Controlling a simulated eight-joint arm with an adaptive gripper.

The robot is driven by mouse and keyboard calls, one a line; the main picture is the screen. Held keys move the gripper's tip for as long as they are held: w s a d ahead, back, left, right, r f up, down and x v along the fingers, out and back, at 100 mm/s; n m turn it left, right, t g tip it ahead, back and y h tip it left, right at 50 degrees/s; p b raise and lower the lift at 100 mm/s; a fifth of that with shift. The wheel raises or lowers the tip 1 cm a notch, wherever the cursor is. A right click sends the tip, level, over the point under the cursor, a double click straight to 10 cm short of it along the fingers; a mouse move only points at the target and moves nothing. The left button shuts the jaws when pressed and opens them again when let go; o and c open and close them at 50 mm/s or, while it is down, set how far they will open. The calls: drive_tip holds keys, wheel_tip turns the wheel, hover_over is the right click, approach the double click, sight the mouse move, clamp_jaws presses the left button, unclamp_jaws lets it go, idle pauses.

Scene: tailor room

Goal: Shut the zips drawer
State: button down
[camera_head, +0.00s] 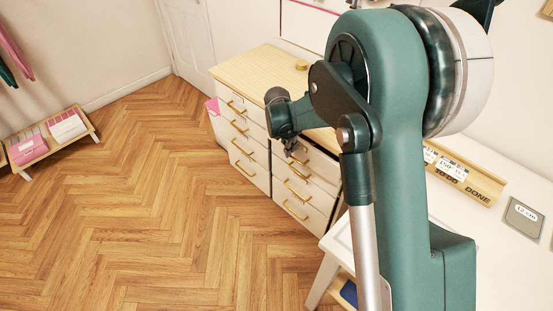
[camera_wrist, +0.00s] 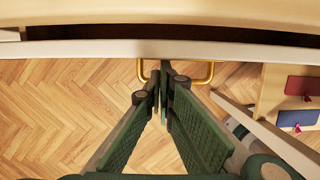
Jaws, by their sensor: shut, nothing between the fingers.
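A white drawer front (camera_wrist: 90,50) with a gold handle (camera_wrist: 211,72) stands out from the cabinet in the wrist view. A dark gap shows behind its top edge, so it is partly open. I cannot read a zips label on it. In the head view it appears to be the top drawer of the right column, partly hidden by my arm. My gripper (camera_wrist: 164,68) is shut and empty, its fingertips at the front of this drawer, in line with the handle. Whether they touch it I cannot tell. My gripper also shows in the head view (camera_head: 290,152).
The cabinet's wooden top (camera_head: 250,68) holds a small yellow roll (camera_head: 301,65). A white table (camera_head: 440,215) with a wooden TO DO/DONE tray (camera_head: 480,190) stands at right. The wooden floor (camera_head: 150,200) in front is clear.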

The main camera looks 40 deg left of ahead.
sight(295, 156)
drive_tip(key=shift+w, duration=2.15)
drive_tip(key=shift+w+r, duration=0.1)
drive_tip(key=shift+w, duration=0.05)
drive_tip(key=shift+s, duration=0.45)
drive_tip(key=s, duration=0.3)
drive_tip(key=shift+s+a, duration=0.1)
drive_tip(key=shift+s, duration=0.15)
drive_tip(key=p+v, duration=0.1)
drive_tip(key=v, duration=0.9)
drive_tip(key=shift+s+p, duration=0.3)
drive_tip(key=shift+p, duration=0.05)
